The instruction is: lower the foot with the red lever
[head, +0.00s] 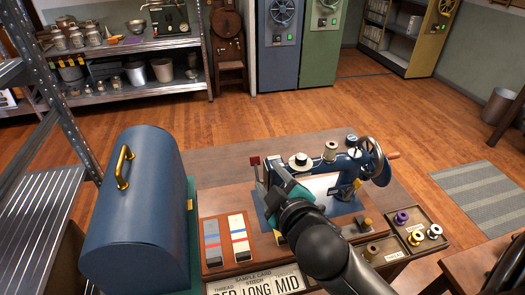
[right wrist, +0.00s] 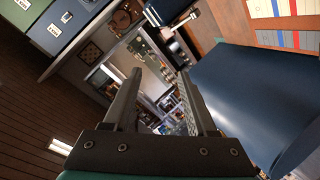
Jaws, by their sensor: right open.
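A blue sewing machine (head: 348,163) stands on the wooden table, its handwheel at the right. A small red lever tip (head: 255,160) shows at its left end. My right gripper (head: 270,174) is at the machine's left end, just right of the lever tip in the picture. Its two dark fingers are apart in the right wrist view (right wrist: 163,90), with nothing seen held between them. I cannot tell whether a finger touches the lever. The presser foot is hidden behind my gripper and arm. My left gripper is not in view.
A blue domed case (head: 148,215) with a brass handle stands on the left. A sample card (head: 255,284) lies in front, beside two striped swatches (head: 238,235). A tray with thread spools (head: 418,238) is on the right. Table behind the machine is mostly clear.

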